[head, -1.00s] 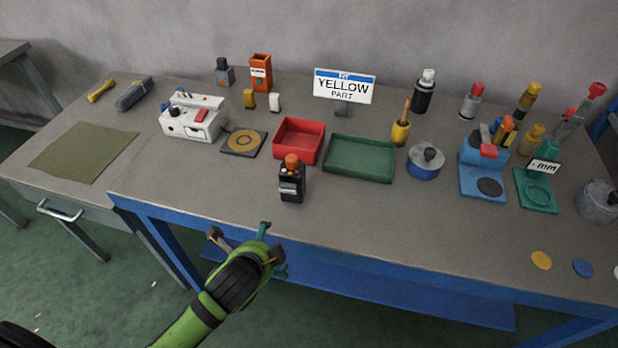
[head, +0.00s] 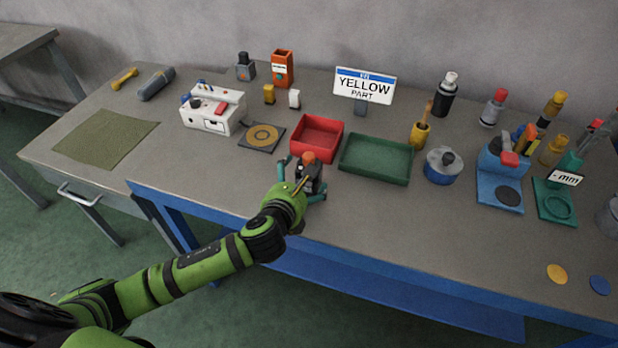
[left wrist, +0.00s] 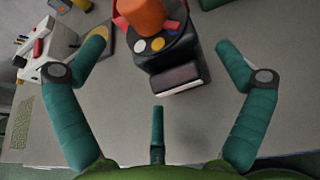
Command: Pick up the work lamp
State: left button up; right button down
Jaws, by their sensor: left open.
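An upright black device with an orange top (head: 309,159), the likeliest work lamp, stands near the front edge of the table. In the left wrist view its black body (left wrist: 176,78) shows with white, yellow and red spots around the orange top. My left gripper (head: 300,182) is open at this device, its teal fingers to either side of it in the head view. In the left wrist view the device lies ahead between the spread fingertips, with gaps on both sides. My right gripper is not in view.
A red tray (head: 338,145) and a green tray (head: 376,180) stand just behind and right of the device. A white machine (head: 213,127) and a dark plate with a yellow ring (head: 262,148) are to its left. The front right of the table is mostly clear.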

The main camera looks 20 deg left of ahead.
pick_arm(q)
jog(key=shift+f+x, duration=0.15)
jog(key=shift+x, duration=0.95)
jog(key=shift+f+x, duration=0.2)
jog(key=shift+x, duration=0.9)
jog(key=shift+s+d, duration=0.1)
jog(key=shift+s, duration=0.15)
jog(key=c, duration=1.4)
jog(key=shift+r, duration=0.1)
jog(key=shift+w+r, duration=0.1)
